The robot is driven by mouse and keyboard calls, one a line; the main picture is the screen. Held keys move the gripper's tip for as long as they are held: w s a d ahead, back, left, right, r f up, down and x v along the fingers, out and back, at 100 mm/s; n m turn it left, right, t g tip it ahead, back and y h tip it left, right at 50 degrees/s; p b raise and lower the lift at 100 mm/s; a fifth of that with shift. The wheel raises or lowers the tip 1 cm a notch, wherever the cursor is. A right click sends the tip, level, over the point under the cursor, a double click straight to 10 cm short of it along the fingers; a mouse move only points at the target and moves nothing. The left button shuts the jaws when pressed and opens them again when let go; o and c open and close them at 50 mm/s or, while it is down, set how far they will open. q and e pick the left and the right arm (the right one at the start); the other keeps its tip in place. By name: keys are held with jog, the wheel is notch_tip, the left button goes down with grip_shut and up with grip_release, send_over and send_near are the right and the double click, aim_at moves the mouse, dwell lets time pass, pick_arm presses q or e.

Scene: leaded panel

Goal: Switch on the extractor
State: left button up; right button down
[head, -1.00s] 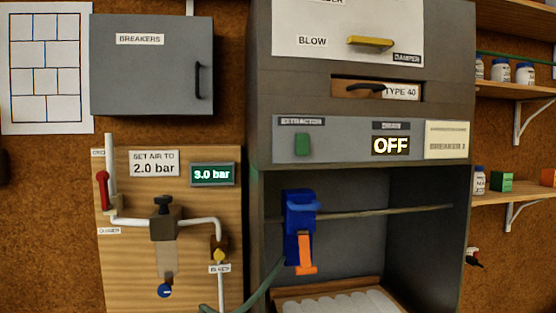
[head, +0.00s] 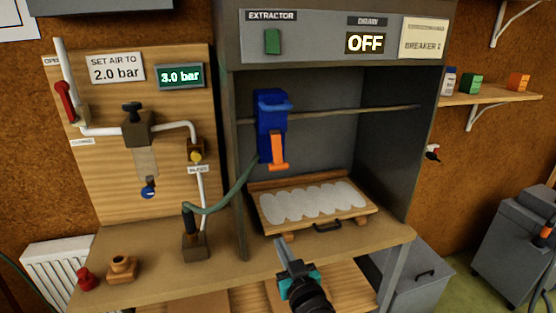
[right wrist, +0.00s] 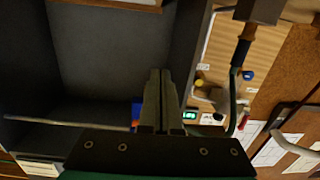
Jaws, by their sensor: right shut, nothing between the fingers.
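The extractor's green switch (head: 272,41) sits under the "EXTRACTOR" label on the grey hood panel (head: 310,49), in the upper part of the head view. The draw display (head: 365,43) beside it reads OFF. My right gripper (head: 282,241) is shut and empty, low in the head view, in front of the bench edge and well below the switch. In the right wrist view its closed fingers (right wrist: 160,95) point into the hood, with nothing between them. My left gripper is not in view.
A blue and orange spray tool (head: 270,128) hangs on a rail inside the hood, its hose running left. A tray with white pieces (head: 262,214) lies below. A "BREAKER 1" note (head: 424,38) is right of the display. The air board (head: 100,190) reads 3.0 bar.

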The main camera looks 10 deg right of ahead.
pick_arm(q)
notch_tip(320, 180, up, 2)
jog(key=shift+p, duration=0.85)
pick_arm(e)
jog(key=s+r+t, duration=0.2)
jog(key=r+t, duration=0.2)
jog(key=r, duration=1.3)
jog(key=s+d+r+t, duration=0.1)
jog(key=s+r+t, duration=0.2)
jog(key=r, duration=1.4)
jog(key=shift+d+m+t, duration=0.15)
jog(key=shift+m+t, duration=0.25)
jog(key=shift+t, duration=0.3)
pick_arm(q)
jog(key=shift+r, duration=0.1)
pick_arm(e)
jog(key=shift+r, duration=0.2)
